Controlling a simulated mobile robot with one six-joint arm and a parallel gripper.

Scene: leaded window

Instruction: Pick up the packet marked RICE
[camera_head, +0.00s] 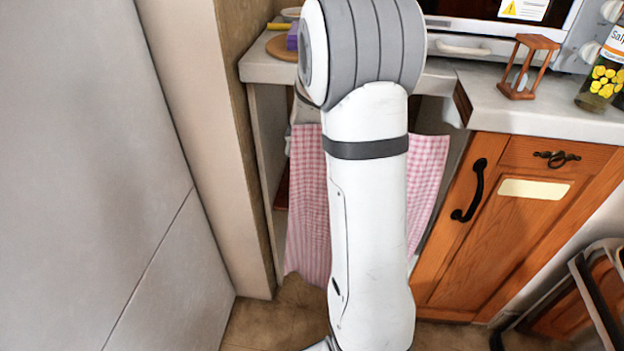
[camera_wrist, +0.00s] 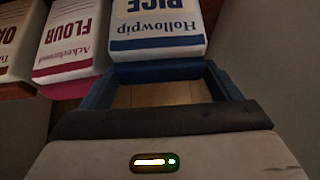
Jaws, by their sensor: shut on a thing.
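In the wrist view, the white packet marked RICE (camera_wrist: 160,28), with blue print and a blue band, appears upside down at the top centre. The blue fingers of my gripper (camera_wrist: 160,74) reach to its near end, one on each side, and are shut on it. The packet's far part runs out of the frame. Left of it is a white packet marked FLOUR (camera_wrist: 74,40) with red print. In the head view my arm covers the middle, and neither my gripper nor the packets can be seen.
A partly visible packet with dark lettering (camera_wrist: 18,45) is at the far left of the wrist view. In the head view, a pink checked curtain (camera_head: 308,215) hangs under the counter (camera_head: 460,100). A wooden cabinet door (camera_head: 510,220) is at right, a grey wall panel (camera_head: 80,180) at left.

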